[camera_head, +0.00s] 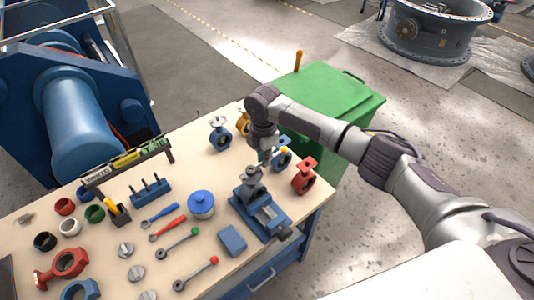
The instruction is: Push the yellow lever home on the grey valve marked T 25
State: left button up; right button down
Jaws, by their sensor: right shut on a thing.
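My right gripper (265,152) points down over the back right of the workbench and is shut on what looks like the yellow lever. Its fingertips are small and dark here. A small yellow-orange end (284,150) shows just right of them, and the rest of the lever is hidden. A grey valve (253,181) sits upright in the blue vise (269,216), just below and slightly left of the gripper. Its T 25 marking is too small to read. I cannot tell whether the lever touches the valve's stem. My left gripper is out of view.
Blue (220,135), yellow (243,119) and red (304,176) valves stand near the gripper. A lidded blue pot (201,203), wrenches and a labelled rack (131,160) lie left of the vise. A green cabinet (335,98) stands behind.

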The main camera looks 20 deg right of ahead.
jog(key=shift+p, duration=0.4)
jog(key=shift+f, duration=0.4)
dwell(0.8)
jog(key=c, duration=1.1)
grip_release()
jog(key=shift+c, duration=0.2)
jog(key=shift+r, duration=0.15)
notch_tip(320, 180, up, 5)
jog(key=p, duration=0.4)
jog(key=shift+r, duration=0.95)
